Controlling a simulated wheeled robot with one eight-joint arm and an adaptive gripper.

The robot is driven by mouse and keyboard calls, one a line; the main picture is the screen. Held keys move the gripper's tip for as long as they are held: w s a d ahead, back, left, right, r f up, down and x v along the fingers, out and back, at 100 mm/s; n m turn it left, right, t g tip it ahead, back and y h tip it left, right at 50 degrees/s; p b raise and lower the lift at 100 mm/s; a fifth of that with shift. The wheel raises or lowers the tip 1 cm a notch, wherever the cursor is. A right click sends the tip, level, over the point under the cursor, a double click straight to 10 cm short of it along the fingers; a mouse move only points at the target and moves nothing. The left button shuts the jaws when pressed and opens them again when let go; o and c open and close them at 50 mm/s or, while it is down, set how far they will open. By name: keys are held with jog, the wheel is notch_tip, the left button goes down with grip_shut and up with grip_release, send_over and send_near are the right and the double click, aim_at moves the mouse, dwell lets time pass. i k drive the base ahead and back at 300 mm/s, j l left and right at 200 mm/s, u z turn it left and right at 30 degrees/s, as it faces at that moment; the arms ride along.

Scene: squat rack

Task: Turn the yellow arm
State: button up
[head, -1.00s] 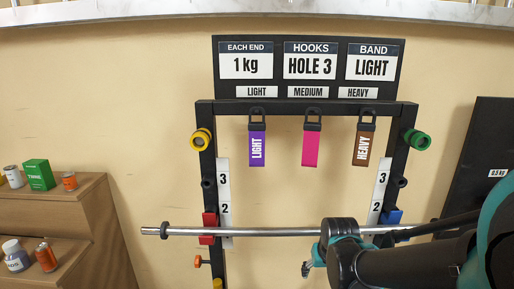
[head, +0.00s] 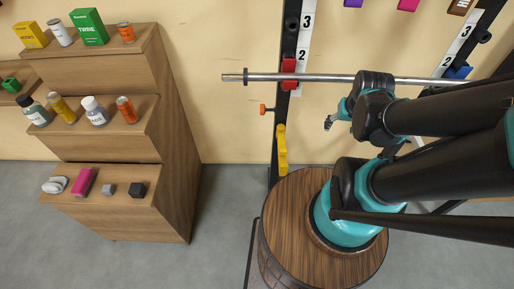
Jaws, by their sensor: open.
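The yellow arm (head: 282,150) is a stubby upright yellow piece on the lower left post of the rack, below an orange knob (head: 266,109). It stands close along the post. My gripper (head: 328,123) is small in the head view, to the right of the yellow arm and a little higher in the picture. It is open and appears empty and apart from the yellow arm. The depth between them is hard to judge.
A metal bar (head: 320,78) crosses the rack above my gripper, near a red hook (head: 288,73) and a blue hook (head: 458,73). Wooden shelves (head: 172,125) with bottles, cans and boxes stand at the left. Floor shows between shelves and rack.

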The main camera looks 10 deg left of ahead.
aim_at(284, 167)
jog(key=k+j+z, duration=0.1)
jog(key=j, duration=0.3)
jog(key=k+j, duration=0.1)
jog(key=j, duration=0.3)
jog(key=k+j+z, duration=0.15)
jog(key=j, duration=0.25)
jog(key=k+z, duration=0.5)
jog(key=z, duration=0.15)
